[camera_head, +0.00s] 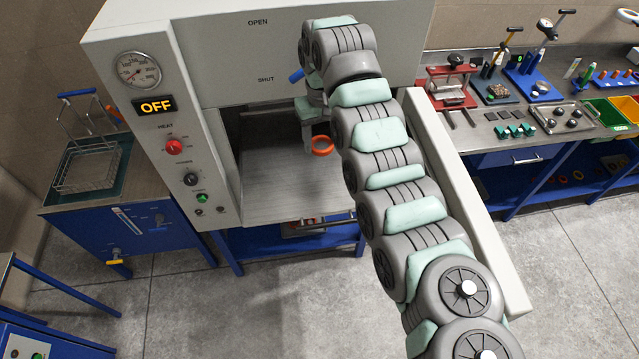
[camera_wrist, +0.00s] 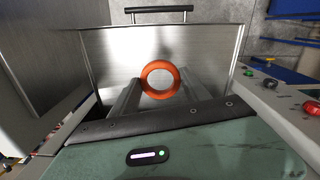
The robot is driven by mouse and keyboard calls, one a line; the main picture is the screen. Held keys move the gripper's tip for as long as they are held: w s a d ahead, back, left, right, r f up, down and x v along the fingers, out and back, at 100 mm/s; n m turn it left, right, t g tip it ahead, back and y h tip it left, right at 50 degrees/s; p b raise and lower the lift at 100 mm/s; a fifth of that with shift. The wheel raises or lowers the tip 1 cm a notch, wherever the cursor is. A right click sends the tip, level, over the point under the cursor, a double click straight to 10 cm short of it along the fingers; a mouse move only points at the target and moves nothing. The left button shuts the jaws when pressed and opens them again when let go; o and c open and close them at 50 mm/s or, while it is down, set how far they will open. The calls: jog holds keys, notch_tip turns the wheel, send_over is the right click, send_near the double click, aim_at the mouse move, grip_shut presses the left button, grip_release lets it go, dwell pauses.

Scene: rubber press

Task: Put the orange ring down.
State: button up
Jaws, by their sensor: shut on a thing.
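The orange ring (camera_head: 322,145) is at the tip of my gripper (camera_head: 309,142), at the front of the press opening. In the wrist view the orange ring (camera_wrist: 160,80) sits between the two fingers of my gripper (camera_wrist: 161,92), which is shut on it. The ring appears held above the steel plate (camera_head: 285,190) in the press; the exact gap cannot be told. In the wrist view, brushed metal (camera_wrist: 200,50) lies beyond the ring. My arm hides the right part of the press.
The white press (camera_head: 215,50) has a gauge, an OFF display and knobs on its left front. A wire basket (camera_head: 88,168) stands on a bench at left. A bench at right holds a red device (camera_head: 452,85), tools and bins (camera_head: 605,110). The steel plate is otherwise bare.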

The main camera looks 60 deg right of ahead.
send_over(321, 193)
notch_tip(321, 193, down, 14)
jog(key=shift+s+a+r+p, duration=0.1)
jog(key=shift+p, duration=0.2)
jog(key=shift+f, duration=0.65)
jog(key=shift+f+p, duration=0.4)
jog(key=shift+f, duration=1.75)
jog(key=shift+f, duration=0.1)
jog(key=o, duration=1.5)
jog(key=shift+c, duration=0.2)
